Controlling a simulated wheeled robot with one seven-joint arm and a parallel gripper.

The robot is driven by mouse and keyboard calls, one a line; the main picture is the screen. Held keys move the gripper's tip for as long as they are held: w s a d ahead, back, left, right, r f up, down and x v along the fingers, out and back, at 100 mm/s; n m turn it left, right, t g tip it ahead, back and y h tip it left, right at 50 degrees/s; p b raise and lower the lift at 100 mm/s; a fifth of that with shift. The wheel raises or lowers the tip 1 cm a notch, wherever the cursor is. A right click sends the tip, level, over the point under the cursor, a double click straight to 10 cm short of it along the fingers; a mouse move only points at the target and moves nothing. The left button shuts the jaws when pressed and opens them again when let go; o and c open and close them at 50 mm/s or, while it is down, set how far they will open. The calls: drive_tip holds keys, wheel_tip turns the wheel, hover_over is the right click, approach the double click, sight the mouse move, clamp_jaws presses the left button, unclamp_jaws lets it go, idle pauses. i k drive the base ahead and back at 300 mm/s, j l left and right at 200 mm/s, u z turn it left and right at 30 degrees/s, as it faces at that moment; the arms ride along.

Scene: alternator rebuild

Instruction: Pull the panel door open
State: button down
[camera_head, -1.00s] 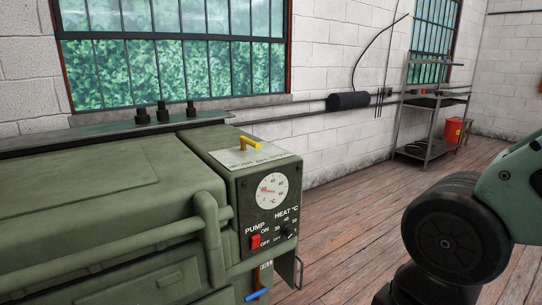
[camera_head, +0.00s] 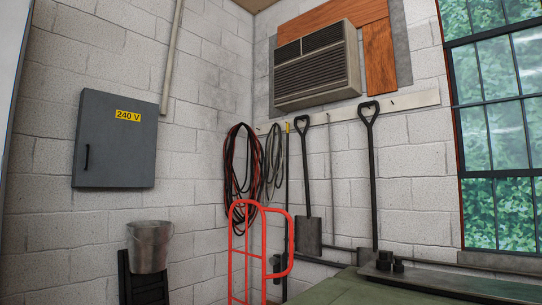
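A grey electrical panel with its door (camera_head: 115,150) shut is mounted on the white block wall at the left of the head view. The door carries a yellow "240 V" label (camera_head: 128,116) near its top. A dark vertical handle (camera_head: 87,157) sits on the door's left side. My gripper is not in this view, so its state and its place relative to the door are hidden.
Below the panel, a metal bucket (camera_head: 148,247) sits on a dark stand (camera_head: 143,285). A red hand truck (camera_head: 246,255) stands right of it. Cables (camera_head: 243,175) and shovels (camera_head: 373,185) hang in the corner. A green machine top (camera_head: 370,288) fills the lower right.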

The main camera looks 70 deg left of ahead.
sight(117, 144)
drive_tip(key=u, duration=3.3)
drive_tip(key=i, duration=0.45)
